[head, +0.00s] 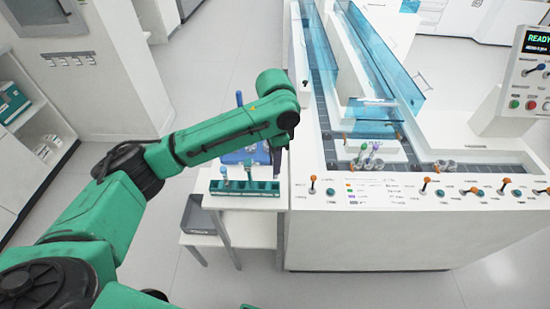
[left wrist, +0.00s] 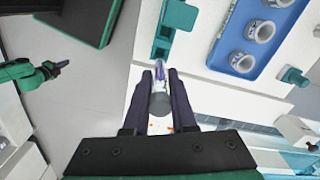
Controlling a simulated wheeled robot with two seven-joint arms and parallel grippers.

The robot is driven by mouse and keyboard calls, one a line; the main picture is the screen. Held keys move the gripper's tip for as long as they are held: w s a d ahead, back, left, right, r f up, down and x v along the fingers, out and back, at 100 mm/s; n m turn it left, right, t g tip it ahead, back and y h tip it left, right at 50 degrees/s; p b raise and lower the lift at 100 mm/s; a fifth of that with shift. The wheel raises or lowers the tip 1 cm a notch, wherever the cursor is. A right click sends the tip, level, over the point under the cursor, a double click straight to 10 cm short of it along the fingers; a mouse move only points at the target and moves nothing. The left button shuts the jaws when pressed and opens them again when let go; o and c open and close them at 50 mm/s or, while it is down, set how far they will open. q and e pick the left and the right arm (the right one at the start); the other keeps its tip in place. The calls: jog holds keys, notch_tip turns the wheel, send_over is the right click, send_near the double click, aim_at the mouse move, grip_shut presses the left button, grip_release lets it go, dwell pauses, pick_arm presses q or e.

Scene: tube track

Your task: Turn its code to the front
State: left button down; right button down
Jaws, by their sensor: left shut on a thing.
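My left gripper (left wrist: 160,88) is shut on a small tube (left wrist: 158,88). In the left wrist view the tube has a clear body, a dark grey round end towards the camera and a purple part at the far end. No code can be made out on it. In the head view my left gripper (head: 277,155) hangs over the small side table, by the blue tray (head: 232,157), and the held tube is not clearly seen. What looks like my right gripper (left wrist: 60,63) shows at the left of the left wrist view, too small to judge.
A green rack (head: 244,188) with a couple of tubes stands at the table's front; the blue tray holds white ring-shaped holders (left wrist: 260,31). The white track machine (head: 370,235) stands right of the table, with knobs along its front and tubes (head: 364,150) on it. A grey bin (head: 197,222) is below.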

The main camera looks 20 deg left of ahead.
aim_at(275, 179)
pick_arm(q)
jog(key=shift+f+b, duration=0.85)
jog(key=shift+f, duration=2.5)
jog(key=shift+r, duration=0.1)
jog(key=shift+r+n+p, duration=0.1)
jog(key=shift+n+p, duration=0.3)
jog(key=shift+p, duration=0.35)
jog(key=n+p, duration=0.3)
jog(key=p, duration=0.1)
jog(key=n+p, duration=1.1)
jog(key=shift+n, duration=0.4)
jog(key=n+p, duration=0.2)
jog(key=n, duration=0.2)
jog(key=shift+f+n, duration=0.2)
jog(key=shift+n, duration=0.1)
jog(key=shift+f, duration=0.1)
